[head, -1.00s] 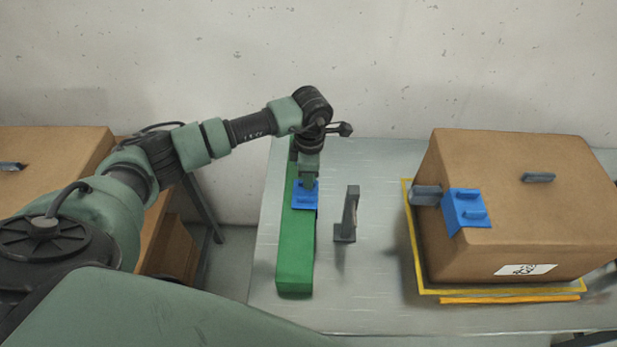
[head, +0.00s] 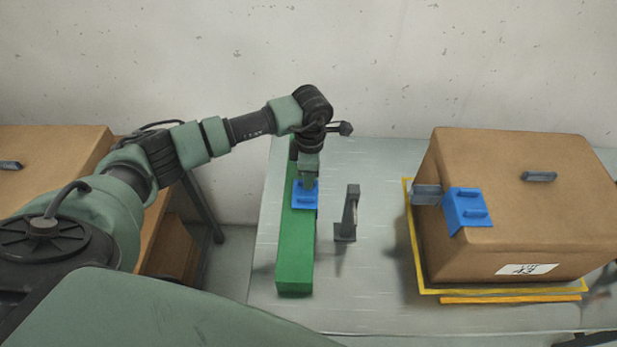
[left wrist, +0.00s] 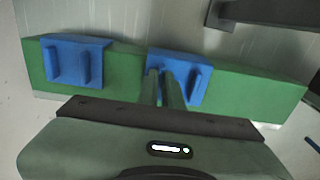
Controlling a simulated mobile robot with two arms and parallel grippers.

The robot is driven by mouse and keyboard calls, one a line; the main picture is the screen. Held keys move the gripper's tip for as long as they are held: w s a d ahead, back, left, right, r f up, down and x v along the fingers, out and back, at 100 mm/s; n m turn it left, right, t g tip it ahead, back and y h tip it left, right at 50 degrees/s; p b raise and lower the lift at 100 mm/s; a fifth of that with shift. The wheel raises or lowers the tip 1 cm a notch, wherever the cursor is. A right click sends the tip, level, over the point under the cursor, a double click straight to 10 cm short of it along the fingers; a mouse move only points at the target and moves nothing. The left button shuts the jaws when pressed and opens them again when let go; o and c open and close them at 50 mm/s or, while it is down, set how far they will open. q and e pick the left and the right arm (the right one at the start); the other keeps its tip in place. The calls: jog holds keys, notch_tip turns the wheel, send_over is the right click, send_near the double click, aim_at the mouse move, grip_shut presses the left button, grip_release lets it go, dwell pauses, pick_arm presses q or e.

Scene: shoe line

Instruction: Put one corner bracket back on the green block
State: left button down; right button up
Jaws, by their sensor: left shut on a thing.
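The long green block (head: 295,258) lies on the grey table, and it also spans the left wrist view (left wrist: 123,68). A blue corner bracket (head: 305,199) sits on its upper edge, under my left gripper (head: 308,180). In the left wrist view my left gripper (left wrist: 167,84) has its fingers on this bracket (left wrist: 195,80), shut on one of its ribs. The bracket appears to touch the block. A second blue bracket (left wrist: 75,62) sits on the block to the left in the left wrist view. Another blue bracket (head: 466,210) is on the box's corner. My right gripper is not seen.
A cardboard box (head: 460,262) with a grey handle stands on a yellow-edged base (head: 425,290) at the right. A grey upright stand (head: 349,212) is just right of the green block. Another box (head: 60,150) is at far left. The table front is clear.

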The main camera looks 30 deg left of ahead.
pick_arm(q)
jog(key=shift+f+b, duration=0.35)
jog(key=shift+b, duration=0.3)
dwell(0.7)
jog(key=c, duration=1.5)
grip_release()
jog(key=shift+o, duration=0.3)
jog(key=o, duration=0.3)
jog(key=shift+o, duration=0.2)
jog(key=shift+r+p, duration=2.05)
jog(key=shift+r, duration=1.5)
